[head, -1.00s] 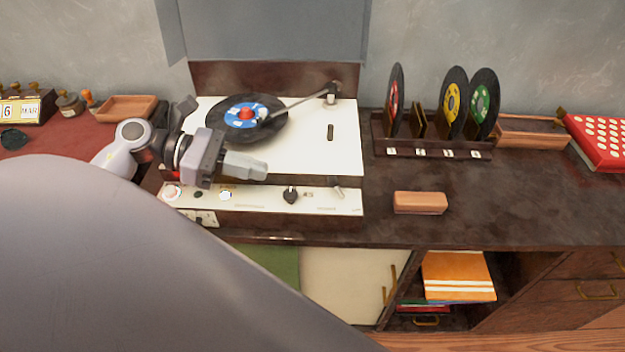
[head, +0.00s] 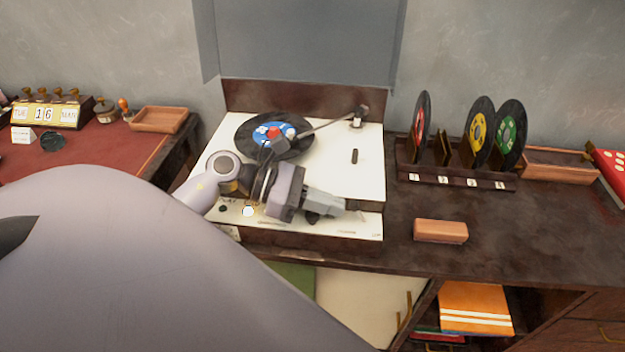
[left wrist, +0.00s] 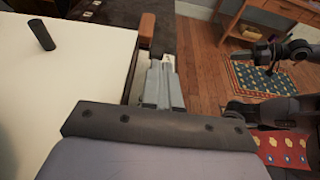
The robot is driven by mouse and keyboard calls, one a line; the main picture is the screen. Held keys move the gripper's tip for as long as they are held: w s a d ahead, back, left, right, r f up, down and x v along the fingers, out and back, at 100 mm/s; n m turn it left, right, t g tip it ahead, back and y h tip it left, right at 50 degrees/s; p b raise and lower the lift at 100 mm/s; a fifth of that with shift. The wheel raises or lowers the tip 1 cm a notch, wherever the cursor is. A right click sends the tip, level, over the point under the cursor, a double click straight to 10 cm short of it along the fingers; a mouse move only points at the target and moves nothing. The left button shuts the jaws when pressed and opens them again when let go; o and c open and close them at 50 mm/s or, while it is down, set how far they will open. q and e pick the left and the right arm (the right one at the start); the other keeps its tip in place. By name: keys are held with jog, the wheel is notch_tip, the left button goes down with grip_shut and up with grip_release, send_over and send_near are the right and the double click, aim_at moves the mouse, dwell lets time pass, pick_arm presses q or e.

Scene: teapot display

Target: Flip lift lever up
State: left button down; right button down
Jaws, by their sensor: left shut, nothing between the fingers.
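The record player (head: 330,150) has a white deck with a black record and a tonearm (head: 322,127) whose head is over the record. A small dark upright peg (head: 354,156) stands on the deck at the right; it also shows in the left wrist view (left wrist: 41,34). I cannot tell if it is the lift lever. My left gripper (head: 338,207) is shut and empty, over the front control strip, right of its middle.
The raised grey lid (head: 300,40) stands behind the deck. A record rack (head: 455,178) and a wooden block (head: 440,231) are to the right on the dark cabinet top. A red-topped desk (head: 80,155) is at the left. Bare cabinet top lies around the block.

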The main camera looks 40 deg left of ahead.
pick_arm(q)
jog(key=shift+d, duration=0.1)
dwell(0.3)
jog(key=shift+w+r+p, duration=0.1)
jog(key=shift+r+p, duration=0.15)
jog(key=shift+p, duration=0.2)
jog(key=shift+d+g+y, duration=0.1)
jog(key=shift+g+y, duration=0.2)
